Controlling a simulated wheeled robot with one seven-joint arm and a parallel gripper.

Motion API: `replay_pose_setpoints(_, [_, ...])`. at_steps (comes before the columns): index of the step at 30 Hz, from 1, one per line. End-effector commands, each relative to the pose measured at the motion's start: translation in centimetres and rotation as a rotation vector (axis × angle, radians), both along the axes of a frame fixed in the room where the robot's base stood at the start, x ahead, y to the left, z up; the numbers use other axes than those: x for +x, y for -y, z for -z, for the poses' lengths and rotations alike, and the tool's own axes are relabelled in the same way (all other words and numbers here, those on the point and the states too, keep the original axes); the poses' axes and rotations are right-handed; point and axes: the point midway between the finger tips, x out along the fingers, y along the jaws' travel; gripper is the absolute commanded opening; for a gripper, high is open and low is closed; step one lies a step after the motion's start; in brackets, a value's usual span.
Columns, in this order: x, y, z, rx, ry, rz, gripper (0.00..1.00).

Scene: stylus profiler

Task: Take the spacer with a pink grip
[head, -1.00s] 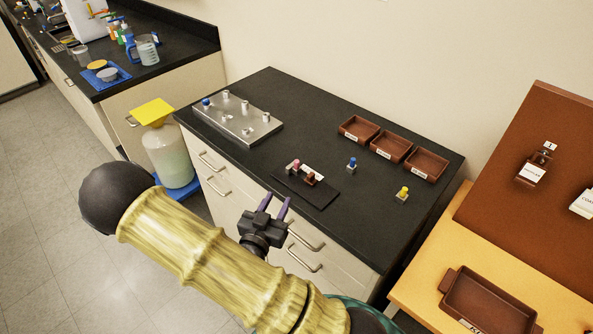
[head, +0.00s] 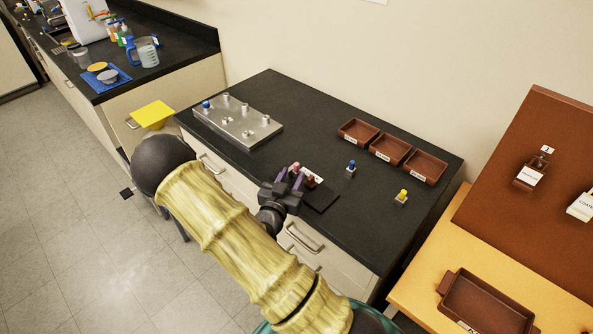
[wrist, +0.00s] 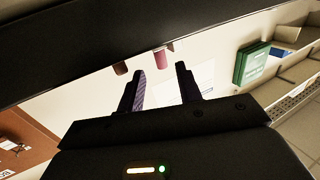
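The pink-grip spacer (head: 295,167) stands on a small black mat (head: 320,199) on the dark bench, partly hidden by my gripper. A brown-red piece (head: 311,181) is beside it, with a white label. In the wrist view the pink grip (wrist: 160,58) shows beyond and between my fingertips, and the brown-red piece (wrist: 121,68) is outside the fingers to the left. My gripper (head: 289,181) has its purple fingers apart, with a clear gap between them in the wrist view (wrist: 161,80). Whether a finger touches the spacer cannot be told.
A blue-topped piece (head: 351,168) and a yellow-topped piece (head: 402,196) stand right of the mat. Several brown trays (head: 390,149) line the bench's back right. A metal plate with posts (head: 237,122) is at the back left. The bench front between is clear.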

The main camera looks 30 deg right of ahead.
Motion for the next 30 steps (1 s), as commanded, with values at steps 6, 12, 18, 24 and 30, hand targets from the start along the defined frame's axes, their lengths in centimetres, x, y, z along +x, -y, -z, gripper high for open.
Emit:
replay_pose_setpoints(6, [1.5,1.5,-0.6,-0.001,-0.001,0.002,0.35])
replay_pose_setpoints(12, [3.4,3.3,-0.5,-0.001,0.000,0.000,0.35])
replay_pose_setpoints(18, [3.7,3.7,-0.4,-0.001,-0.001,0.000,0.35])
replay_pose_setpoints(24, [3.7,3.6,-0.4,-0.001,0.001,0.000,0.35])
replay_pose_setpoints(30, [3.7,3.6,-0.4,-0.001,0.001,0.000,0.33])
